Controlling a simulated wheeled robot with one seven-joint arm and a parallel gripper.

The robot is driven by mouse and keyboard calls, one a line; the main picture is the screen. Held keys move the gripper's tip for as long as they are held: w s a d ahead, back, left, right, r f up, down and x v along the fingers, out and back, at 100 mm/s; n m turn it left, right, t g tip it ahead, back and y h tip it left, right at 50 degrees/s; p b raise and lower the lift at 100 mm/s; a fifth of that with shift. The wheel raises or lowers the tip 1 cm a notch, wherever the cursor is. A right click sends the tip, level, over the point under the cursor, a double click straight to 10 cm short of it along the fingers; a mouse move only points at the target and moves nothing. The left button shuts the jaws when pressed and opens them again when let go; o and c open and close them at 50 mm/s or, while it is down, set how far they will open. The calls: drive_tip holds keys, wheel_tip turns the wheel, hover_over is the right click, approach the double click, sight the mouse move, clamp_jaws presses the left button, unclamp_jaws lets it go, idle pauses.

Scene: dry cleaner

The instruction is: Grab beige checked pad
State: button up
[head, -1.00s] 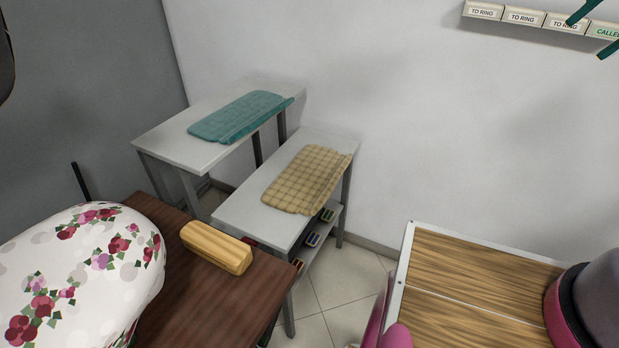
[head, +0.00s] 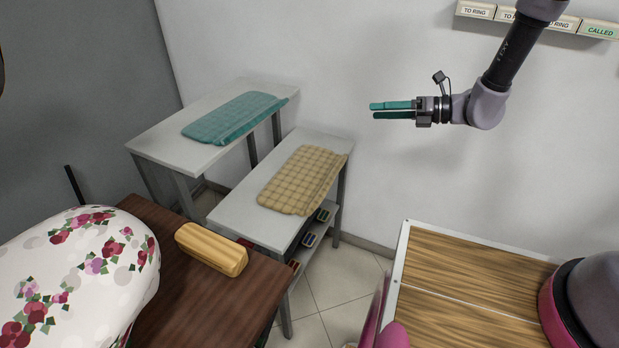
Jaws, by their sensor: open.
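The beige checked pad (head: 303,181) lies flat on a narrow white-topped table (head: 240,214) in the middle of the head view. Its far right edge reaches the table's side edge. My gripper (head: 371,111) is at the upper right, in front of the pale wall, with teal fingers pointing left. It is open and empty, with a small gap between the fingers. In the picture it is above and to the right of the pad, clearly apart from it.
A teal pad (head: 235,118) lies on another white table (head: 165,143) behind. A wooden block (head: 212,249) sits on a brown table (head: 180,290) beside a floral-covered form (head: 75,270). A wood-topped surface (head: 470,275) stands at right. Label holders (head: 475,10) are on the wall.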

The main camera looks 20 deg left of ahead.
wheel_tip(320, 180, down, 25)
drive_tip(key=s+a+m+t, duration=0.15)
drive_tip(key=m+t, duration=0.45)
drive_tip(key=m, duration=0.6)
drive_tip(key=w+a+f+h, duration=0.1)
drive_tip(key=w+a+f, duration=0.1)
drive_tip(key=a, duration=0.7)
drive_tip(key=shift+w+a+f+m, duration=0.25)
drive_tip(key=shift+w+f+m, duration=0.05)
drive_tip(key=shift+f, duration=0.35)
clamp_jaws()
